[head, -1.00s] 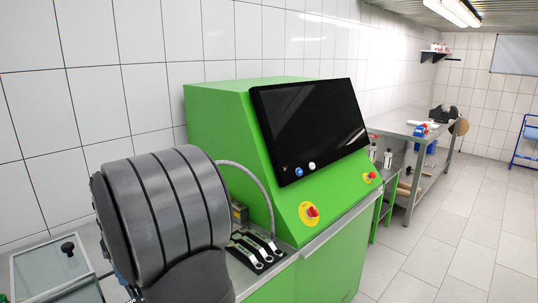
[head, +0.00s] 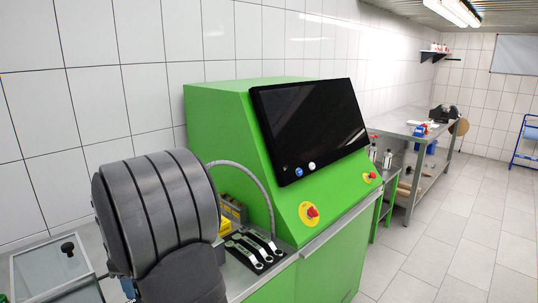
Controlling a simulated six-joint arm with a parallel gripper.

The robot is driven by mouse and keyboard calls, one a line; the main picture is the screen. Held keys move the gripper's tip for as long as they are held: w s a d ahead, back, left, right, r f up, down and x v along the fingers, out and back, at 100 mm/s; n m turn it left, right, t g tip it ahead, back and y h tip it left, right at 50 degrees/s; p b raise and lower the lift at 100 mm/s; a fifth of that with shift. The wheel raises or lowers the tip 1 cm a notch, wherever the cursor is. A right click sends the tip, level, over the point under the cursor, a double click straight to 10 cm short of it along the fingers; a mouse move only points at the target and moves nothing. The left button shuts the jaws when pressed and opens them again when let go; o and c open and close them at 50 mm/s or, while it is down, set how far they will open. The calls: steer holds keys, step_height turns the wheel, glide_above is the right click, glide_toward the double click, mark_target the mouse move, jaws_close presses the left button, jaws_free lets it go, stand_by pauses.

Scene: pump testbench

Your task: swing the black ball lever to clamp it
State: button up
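A black ball knob (head: 68,248) stands at the lower left, over a pale framed panel (head: 40,270). I cannot tell whether it is the ball lever of the task. No other black ball shows. My arm's large grey banded link fills the lower left middle and hides part of the bench behind it. My gripper is not in view, so its hold and its distance to the knob do not show.
A green test bench (head: 220,130) with a black screen (head: 308,128) and red stop buttons (head: 310,211) stands in the middle. Several silver tools (head: 256,248) lie on a black holder beside my arm. A yellow part (head: 226,226) and a grey hose (head: 258,185) are close behind.

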steer(key=c, duration=0.8)
steer(key=shift+c, duration=0.2)
steer(key=shift+w+d, duration=0.4)
steer(key=shift+w, duration=0.25)
steer(key=shift+w+d, duration=0.25)
steer(key=shift+w, duration=0.45)
